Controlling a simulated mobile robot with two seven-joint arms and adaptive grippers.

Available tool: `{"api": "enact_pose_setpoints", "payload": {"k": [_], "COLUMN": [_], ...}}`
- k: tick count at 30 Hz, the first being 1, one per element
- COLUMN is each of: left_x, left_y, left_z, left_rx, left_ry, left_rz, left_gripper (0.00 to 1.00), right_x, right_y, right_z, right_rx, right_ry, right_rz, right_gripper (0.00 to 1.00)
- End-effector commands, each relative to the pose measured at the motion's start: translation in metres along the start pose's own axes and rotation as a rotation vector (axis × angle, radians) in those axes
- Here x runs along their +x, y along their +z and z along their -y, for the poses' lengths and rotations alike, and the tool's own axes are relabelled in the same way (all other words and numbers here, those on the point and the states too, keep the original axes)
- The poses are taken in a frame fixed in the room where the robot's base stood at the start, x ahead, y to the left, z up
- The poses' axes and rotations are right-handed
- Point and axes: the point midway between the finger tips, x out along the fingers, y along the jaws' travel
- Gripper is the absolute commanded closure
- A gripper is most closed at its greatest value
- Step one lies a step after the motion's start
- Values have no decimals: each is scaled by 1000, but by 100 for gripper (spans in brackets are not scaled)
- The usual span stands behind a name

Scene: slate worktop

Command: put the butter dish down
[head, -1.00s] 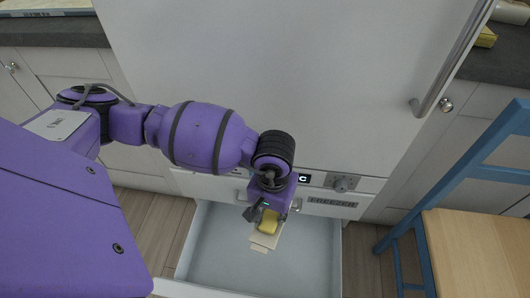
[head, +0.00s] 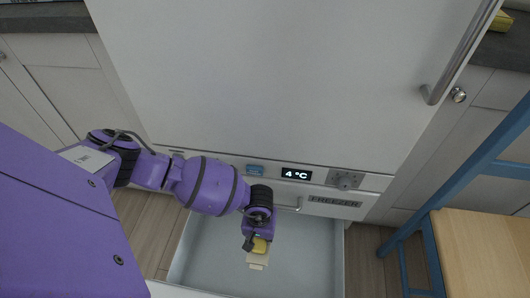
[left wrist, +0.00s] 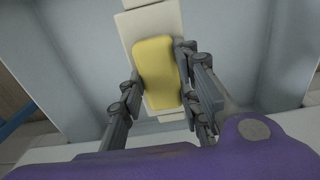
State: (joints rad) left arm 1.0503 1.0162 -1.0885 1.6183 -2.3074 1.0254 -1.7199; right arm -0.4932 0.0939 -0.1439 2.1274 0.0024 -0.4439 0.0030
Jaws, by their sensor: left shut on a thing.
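The butter dish is a pale cream tray (head: 258,261) with a yellow block of butter (head: 260,246) on it. My left gripper (head: 257,243) is shut on the butter dish, over the open freezer drawer (head: 305,262). In the left wrist view the two fingers (left wrist: 162,95) stand on either side of the yellow butter (left wrist: 157,70), and the cream tray (left wrist: 153,22) shows beyond it. I cannot tell whether the dish touches the drawer floor. My right gripper is not in view.
The drawer looks empty apart from the dish. The white fridge door (head: 270,80) with its long handle (head: 462,50) stands above it. A blue-framed chair with a wooden seat (head: 480,250) stands at the right.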

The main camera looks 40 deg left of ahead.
Motion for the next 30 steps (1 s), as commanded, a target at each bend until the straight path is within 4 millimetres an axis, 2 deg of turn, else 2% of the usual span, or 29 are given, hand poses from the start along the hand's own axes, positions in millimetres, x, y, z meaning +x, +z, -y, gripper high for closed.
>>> {"api": "enact_pose_setpoints", "payload": {"k": [1, 3, 9, 16, 24, 30], "left_x": [20, 38, 80, 100, 148, 167], "left_y": [2, 2, 1, 0, 0, 0], "left_z": [1, 1, 0, 0, 0, 0], "left_rx": [0, 0, 0, 0, 0, 0], "left_ry": [-3, -3, -2, 0, -1, -1], "left_rz": [5, 5, 4, 1, 2, 2], "left_gripper": [100, 100, 100, 100, 100, 100], "right_x": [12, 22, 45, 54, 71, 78], "right_y": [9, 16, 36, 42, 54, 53], "right_z": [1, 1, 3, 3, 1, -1], "right_rx": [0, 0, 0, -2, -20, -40], "right_ry": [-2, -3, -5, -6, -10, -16], "right_rz": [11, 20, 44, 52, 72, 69], "right_gripper": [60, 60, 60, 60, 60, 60]}}
